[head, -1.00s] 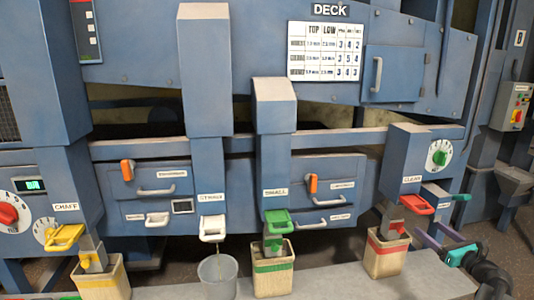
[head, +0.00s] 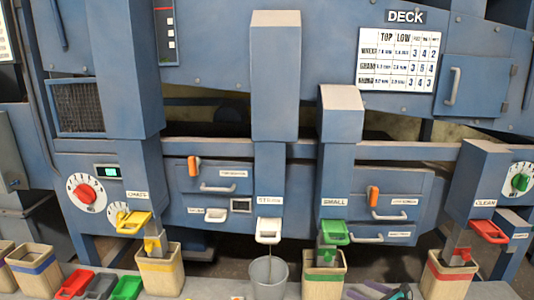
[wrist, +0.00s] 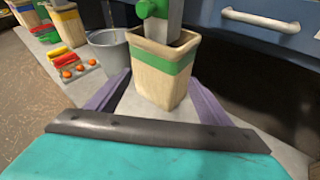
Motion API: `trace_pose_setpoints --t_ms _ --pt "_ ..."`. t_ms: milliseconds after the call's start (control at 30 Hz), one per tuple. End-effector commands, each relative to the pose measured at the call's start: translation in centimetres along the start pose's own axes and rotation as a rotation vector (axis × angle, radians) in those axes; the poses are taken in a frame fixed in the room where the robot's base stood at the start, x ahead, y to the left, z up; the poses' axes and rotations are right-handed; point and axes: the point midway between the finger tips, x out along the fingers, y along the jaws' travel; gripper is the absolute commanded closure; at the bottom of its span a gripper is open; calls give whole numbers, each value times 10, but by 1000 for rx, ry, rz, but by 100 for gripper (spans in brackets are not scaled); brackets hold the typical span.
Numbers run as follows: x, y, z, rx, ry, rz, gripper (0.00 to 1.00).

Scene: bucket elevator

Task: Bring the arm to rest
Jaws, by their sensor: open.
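My gripper (head: 380,292) shows at the bottom edge of the head view, between the green-banded box (head: 323,272) and the red-banded box (head: 448,272). Its purple fingers are apart with nothing between them that is gripped. In the wrist view, my gripper (wrist: 157,90) has its fingers spread, with the green-banded box (wrist: 160,80) standing just beyond them under a green-handled spout. The rest of my arm is mostly out of the head view.
A grey bucket (head: 267,276) stands under the white STRAW spout (head: 268,231). A yellow-banded box (head: 160,272) stands under CHAFF. Red (head: 74,284), grey (head: 100,286) and green (head: 127,288) trays lie at lower left. The blue machine (head: 220,160) fills the background.

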Motion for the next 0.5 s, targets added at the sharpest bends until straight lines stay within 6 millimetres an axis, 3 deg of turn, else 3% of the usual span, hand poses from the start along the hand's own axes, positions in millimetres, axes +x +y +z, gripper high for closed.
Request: trace_pose_setpoints --t_ms 33,200,500 --pt "14 22 -12 -16 32 36 26" --pt "48 87 -56 -93 138 151 26" --pt "76 207 -142 -296 329 390 26"
